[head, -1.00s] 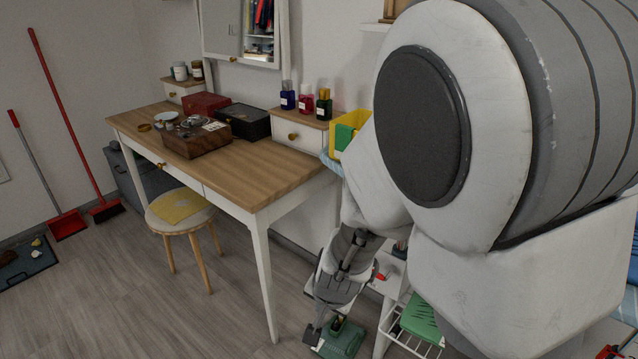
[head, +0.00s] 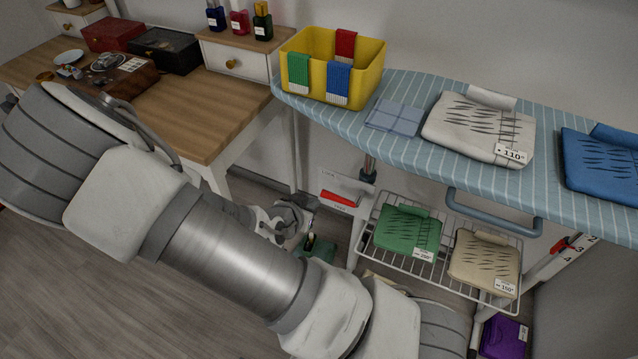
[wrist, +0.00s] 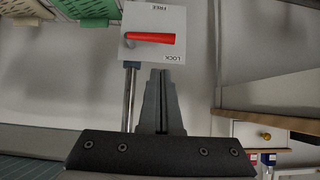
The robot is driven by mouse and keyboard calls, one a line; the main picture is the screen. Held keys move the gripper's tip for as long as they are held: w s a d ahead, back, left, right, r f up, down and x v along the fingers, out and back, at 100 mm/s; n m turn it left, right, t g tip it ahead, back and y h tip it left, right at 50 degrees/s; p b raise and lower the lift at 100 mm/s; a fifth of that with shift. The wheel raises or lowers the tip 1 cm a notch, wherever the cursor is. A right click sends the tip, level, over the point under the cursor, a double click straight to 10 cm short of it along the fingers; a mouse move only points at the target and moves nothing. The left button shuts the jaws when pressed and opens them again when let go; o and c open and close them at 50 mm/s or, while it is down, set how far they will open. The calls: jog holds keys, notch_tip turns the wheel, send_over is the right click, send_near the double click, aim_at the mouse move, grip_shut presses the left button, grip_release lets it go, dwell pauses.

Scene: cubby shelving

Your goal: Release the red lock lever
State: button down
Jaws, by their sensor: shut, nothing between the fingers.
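The red lock lever (head: 340,198) sits on a white plate (head: 347,185) below the ironing board's left end. In the wrist view, which shows the labels upside down, the lever (wrist: 152,38) lies roughly level across the plate (wrist: 170,18). LOCK is printed near its free end and FREE is at the plate's upper edge. My gripper (wrist: 167,73) is shut and empty. Its fingertips appear just below the plate in the wrist picture, apart from the lever's handle; the exact depth gap is unclear. In the head view my gripper is partly hidden behind my arm.
The striped ironing board (head: 400,140) holds a yellow bin (head: 365,75) and folded cloths. Below is a wire rack (head: 385,250) with green and beige cloths. A second red lever (head: 562,246) is by a numbered strip. A wooden desk (head: 190,110) stands left.

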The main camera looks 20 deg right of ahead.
jog(key=shift+w+d+r+t+h, duration=0.3)
jog(key=shift+w+r, duration=0.1)
jog(key=shift+w, duration=0.2)
jog(key=b, duration=0.4)
send_over(327, 195)
jog(key=s+a, duration=0.2)
jog(key=s, duration=0.1)
notch_tip(327, 195, down, 6)
jog(key=r, duration=0.1)
jog(key=f, duration=0.2)
jog(key=d+f+b, duration=0.1)
jog(key=shift+w+f, duration=0.35)
jog(key=shift+w, duration=0.05)
jog(key=shift+w+d+f, duration=0.1)
jog(key=shift+f, duration=0.35)
